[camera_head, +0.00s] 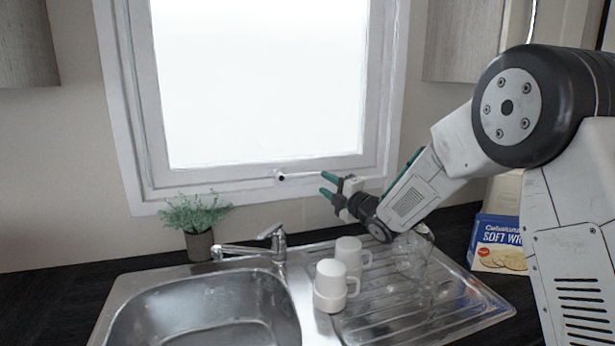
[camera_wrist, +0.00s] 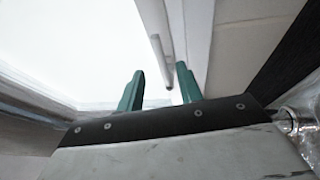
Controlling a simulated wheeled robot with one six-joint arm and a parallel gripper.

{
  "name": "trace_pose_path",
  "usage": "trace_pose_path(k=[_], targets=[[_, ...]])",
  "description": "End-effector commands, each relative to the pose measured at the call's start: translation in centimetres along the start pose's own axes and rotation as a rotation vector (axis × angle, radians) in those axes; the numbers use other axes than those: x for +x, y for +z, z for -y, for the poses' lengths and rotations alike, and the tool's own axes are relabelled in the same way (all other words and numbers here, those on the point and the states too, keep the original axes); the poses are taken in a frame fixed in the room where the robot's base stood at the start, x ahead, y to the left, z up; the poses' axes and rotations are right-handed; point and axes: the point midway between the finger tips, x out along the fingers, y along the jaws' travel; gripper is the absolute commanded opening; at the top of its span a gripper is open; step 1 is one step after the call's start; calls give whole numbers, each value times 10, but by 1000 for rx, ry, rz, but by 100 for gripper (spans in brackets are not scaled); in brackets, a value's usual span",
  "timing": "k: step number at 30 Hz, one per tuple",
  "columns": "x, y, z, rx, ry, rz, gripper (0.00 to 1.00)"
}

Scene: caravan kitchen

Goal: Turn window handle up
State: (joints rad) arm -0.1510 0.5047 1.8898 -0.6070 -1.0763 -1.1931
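The window handle (camera_head: 299,176) is a thin white lever on the bottom frame of the window. It lies nearly level, from its pivot on the left to its free end on the right. My gripper (camera_head: 327,185) is open, with its green fingertips near the handle's free end. In the wrist view the handle (camera_wrist: 161,58) runs down to the gap between the two open fingers (camera_wrist: 160,70). Its end appears between them, but I cannot tell whether either finger touches it.
Below the window are a sink (camera_head: 205,310) with a tap (camera_head: 262,245), white mugs (camera_head: 331,280) and clear glasses on the drainer (camera_head: 455,300). A potted plant (camera_head: 198,225) stands at the left.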

Motion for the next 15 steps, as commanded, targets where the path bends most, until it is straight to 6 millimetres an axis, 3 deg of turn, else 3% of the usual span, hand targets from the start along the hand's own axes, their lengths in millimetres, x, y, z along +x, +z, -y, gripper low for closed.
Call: trace_pose_path(k=[5, 15], targets=[[11, -6, 4, -25, 33, -32, 36], [63, -8, 2, -23, 32, -32, 36]])
